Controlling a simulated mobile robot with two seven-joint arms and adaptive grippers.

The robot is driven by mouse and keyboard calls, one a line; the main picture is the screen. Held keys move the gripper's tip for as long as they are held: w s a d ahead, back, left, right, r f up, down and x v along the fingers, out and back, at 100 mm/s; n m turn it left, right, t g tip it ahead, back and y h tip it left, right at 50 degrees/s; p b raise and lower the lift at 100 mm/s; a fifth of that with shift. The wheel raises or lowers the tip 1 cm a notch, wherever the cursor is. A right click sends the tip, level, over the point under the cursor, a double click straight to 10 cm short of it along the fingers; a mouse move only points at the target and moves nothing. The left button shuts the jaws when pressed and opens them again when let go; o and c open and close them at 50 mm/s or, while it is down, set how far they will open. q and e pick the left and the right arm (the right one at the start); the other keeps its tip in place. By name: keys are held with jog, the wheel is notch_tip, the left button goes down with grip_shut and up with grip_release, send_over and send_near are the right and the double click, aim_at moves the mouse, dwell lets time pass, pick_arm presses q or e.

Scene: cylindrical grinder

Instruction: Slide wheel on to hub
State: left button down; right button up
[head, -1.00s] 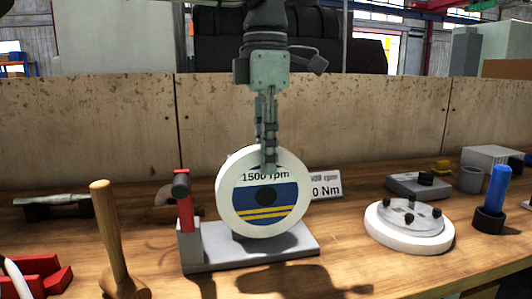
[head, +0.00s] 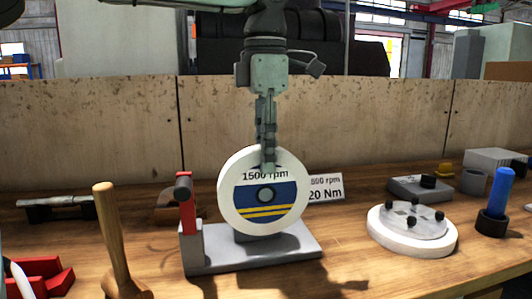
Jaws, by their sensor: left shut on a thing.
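The white grinding wheel (head: 234,194) stands upright, its face with a blue label, yellow stripes and "1500 rpm" towards me. My left gripper (head: 268,165) comes down from above and is shut on the wheel's top rim. The wheel is held over a grey base plate (head: 290,250) with a red-topped post (head: 186,205) at its left. A round grey-green end, seemingly of the hub (head: 265,194), shows in the wheel's centre hole. The rest of the hub is hidden behind the wheel; I cannot tell how far the wheel is on it. My right gripper is not in view.
A white disc (head: 380,238) with a grey flange and black knobs lies at right, beside a blue-handled tool (head: 500,190). A mallet (head: 112,240) stands at left near red blocks (head: 40,275). A sign (head: 326,188) stands behind the wheel. Bare wood lies right of the plate.

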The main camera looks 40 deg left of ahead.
pick_arm(q)
jog(key=shift+w+a+r, duration=0.2)
jog(key=shift+w+a, duration=0.25)
dwell(0.5)
